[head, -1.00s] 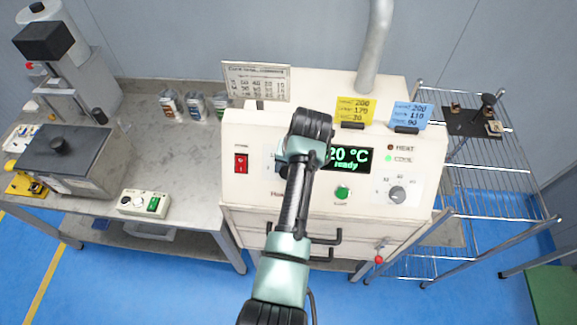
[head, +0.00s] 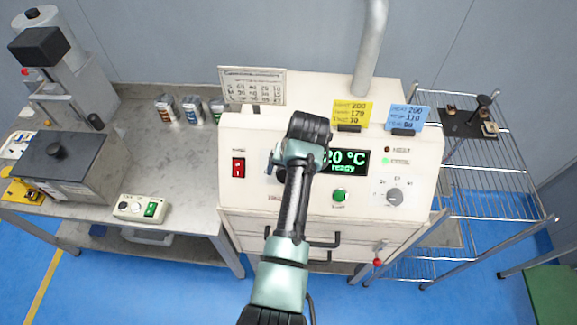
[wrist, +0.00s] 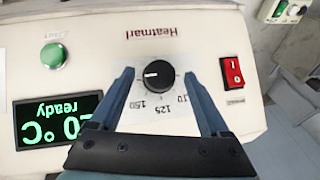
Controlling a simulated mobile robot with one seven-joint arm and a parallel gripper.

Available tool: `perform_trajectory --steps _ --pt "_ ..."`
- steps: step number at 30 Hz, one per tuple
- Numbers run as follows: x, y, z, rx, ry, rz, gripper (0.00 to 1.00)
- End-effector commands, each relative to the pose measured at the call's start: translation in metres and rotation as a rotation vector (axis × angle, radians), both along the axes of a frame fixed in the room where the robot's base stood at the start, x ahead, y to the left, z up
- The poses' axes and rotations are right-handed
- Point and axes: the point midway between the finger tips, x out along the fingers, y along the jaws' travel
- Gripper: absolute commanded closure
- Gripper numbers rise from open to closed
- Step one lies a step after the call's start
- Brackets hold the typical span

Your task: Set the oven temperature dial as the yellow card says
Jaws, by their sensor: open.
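The oven temperature dial (wrist: 159,75) is a black knob with a white pointer line. It shows in the wrist view on a white scale plate with numbers such as 125 and 150. My gripper (wrist: 159,78) is open, with one blue finger on each side of the dial and a visible gap to it. In the head view my arm hides the dial. The yellow card (head: 351,114) stands on top of the oven (head: 235,205), with handwritten lines that seem to read 200, 170 and 30. The display (head: 346,162) ends in "20 °C ready", its first part covered.
A red switch (wrist: 232,73) and a green button (wrist: 54,57) flank the dial. A grey timer knob (head: 395,197) is at the right of the panel. A blue card (head: 407,118) stands beside the yellow one. Oven drawer handles stick out below the panel.

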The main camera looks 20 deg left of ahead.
Motion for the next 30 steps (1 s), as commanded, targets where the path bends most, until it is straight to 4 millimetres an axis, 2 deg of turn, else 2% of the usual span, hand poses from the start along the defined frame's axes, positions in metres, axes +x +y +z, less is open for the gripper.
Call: perform_trajectory --steps 5,18,24,30 --pt "-0.002 -0.005 0.017 0.001 -0.005 -0.002 0.2" --pt "-0.019 -0.026 0.101 0.002 -0.004 -0.002 0.2" --pt "-0.023 -0.03 0.119 0.0 0.0 -0.001 0.2" --pt "-0.024 -0.031 0.121 0.0 0.002 -0.001 0.2"
